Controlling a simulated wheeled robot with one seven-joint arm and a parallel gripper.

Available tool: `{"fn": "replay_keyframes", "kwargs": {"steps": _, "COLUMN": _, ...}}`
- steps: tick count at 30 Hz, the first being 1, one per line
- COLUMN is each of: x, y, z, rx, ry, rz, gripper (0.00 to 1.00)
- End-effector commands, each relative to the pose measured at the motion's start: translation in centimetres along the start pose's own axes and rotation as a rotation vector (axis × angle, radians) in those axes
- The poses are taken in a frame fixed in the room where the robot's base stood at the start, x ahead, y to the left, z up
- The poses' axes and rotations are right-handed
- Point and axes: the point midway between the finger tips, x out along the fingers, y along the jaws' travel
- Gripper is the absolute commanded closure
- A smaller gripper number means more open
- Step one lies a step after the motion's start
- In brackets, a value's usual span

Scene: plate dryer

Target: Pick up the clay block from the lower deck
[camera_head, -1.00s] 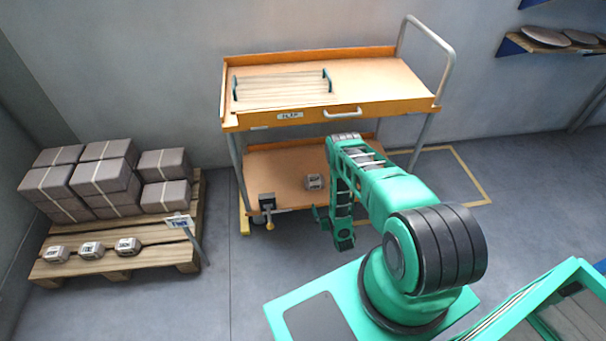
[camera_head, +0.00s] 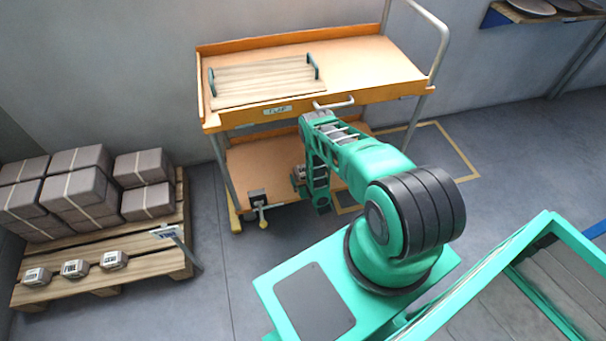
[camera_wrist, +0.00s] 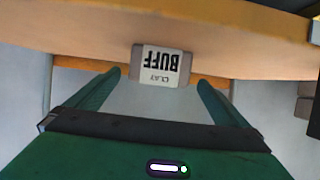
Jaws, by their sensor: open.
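The clay block (camera_head: 298,172) is a small grey block on the lower deck (camera_head: 262,170) of the orange cart, partly hidden by my arm in the head view. My gripper (camera_wrist: 158,78) is open, with one green finger on each side of the block in the picture. A gap shows between each finger and the block, and I see no contact. How deep the block sits between the fingers cannot be told.
The cart's upper deck (camera_head: 355,68) hangs over the lower one and carries a slatted board (camera_head: 262,82). A pallet (camera_head: 150,255) at left holds stacked wrapped blocks (camera_head: 75,190) and several small labelled blocks. A cart leg (camera_head: 224,180) stands left of the lower deck.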

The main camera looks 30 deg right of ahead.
Motion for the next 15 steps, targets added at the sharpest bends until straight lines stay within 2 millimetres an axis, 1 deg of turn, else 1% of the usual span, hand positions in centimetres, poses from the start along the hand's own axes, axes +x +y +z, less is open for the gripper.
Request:
{"fn": "replay_keyframes", "kwargs": {"steps": 2, "x": 0.6, "y": 0.0, "z": -0.1, "rx": 0.0, "ry": 0.002, "rz": -0.001, "gripper": 0.0}}
{"fn": "replay_keyframes", "kwargs": {"steps": 10, "x": 4.1, "y": 0.1, "z": -0.2, "rx": -0.001, "ry": 0.003, "rz": 0.0, "gripper": 0.0}}
{"fn": "replay_keyframes", "kwargs": {"steps": 15, "x": 5.1, "y": 0.1, "z": -0.2, "rx": 0.0, "ry": 0.001, "rz": 0.0, "gripper": 0.0}}
